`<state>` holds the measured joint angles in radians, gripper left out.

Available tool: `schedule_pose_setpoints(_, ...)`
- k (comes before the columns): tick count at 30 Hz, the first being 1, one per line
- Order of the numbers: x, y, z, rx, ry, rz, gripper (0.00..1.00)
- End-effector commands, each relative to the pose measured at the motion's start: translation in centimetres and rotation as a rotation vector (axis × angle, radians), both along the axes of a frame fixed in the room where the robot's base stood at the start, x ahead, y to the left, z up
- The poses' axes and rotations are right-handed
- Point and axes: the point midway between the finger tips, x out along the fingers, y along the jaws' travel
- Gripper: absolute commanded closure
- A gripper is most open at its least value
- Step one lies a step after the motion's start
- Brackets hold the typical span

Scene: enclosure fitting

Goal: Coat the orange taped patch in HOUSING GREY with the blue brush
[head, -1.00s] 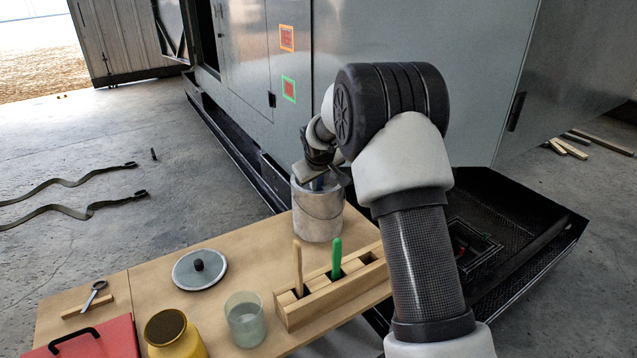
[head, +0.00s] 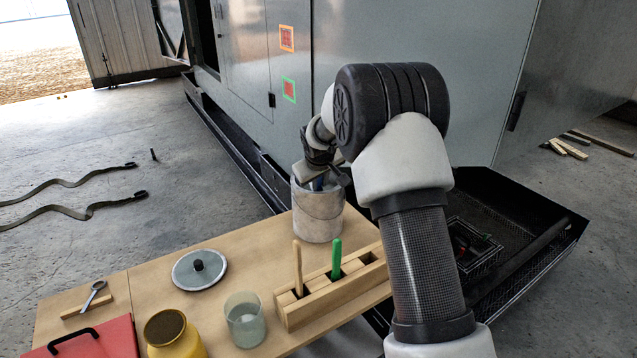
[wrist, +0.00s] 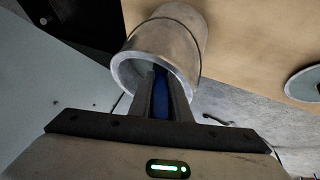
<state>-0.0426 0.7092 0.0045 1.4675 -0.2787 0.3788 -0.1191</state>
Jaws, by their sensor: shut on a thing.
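My gripper (wrist: 163,100) is shut on the blue brush (wrist: 161,103), whose blue handle shows between the fingers in the wrist view. The gripper is over the mouth of a grey metal can (head: 318,217) on the table, which also shows in the wrist view (wrist: 178,38). The brush's lower end is hidden inside the can. The orange taped patch (head: 287,38) has a red middle and is on the grey enclosure wall (head: 350,40). A green taped patch (head: 289,90), also red in the middle, is below it.
A wooden rack (head: 335,296) with a green-handled tool (head: 336,258) and a wooden-handled tool (head: 297,268) stands in front of the can. A lid (head: 199,270), glass jar (head: 245,320), yellow pot (head: 172,335) and red box (head: 95,340) are on the table (head: 140,290). Straps lie on the floor.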

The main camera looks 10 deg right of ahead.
Motion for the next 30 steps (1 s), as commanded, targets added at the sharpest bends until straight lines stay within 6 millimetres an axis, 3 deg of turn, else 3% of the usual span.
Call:
schedule_pose_setpoints(2, -0.6, 0.2, -0.7, 0.000, 0.022, 0.002, 1.00)
schedule_pose_setpoints(24, -0.2, 0.0, 6.0, 0.001, 0.006, 0.000, 1.00)
schedule_pose_setpoints(30, -0.2, 0.0, 6.8, 0.001, 0.006, 0.000, 1.00)
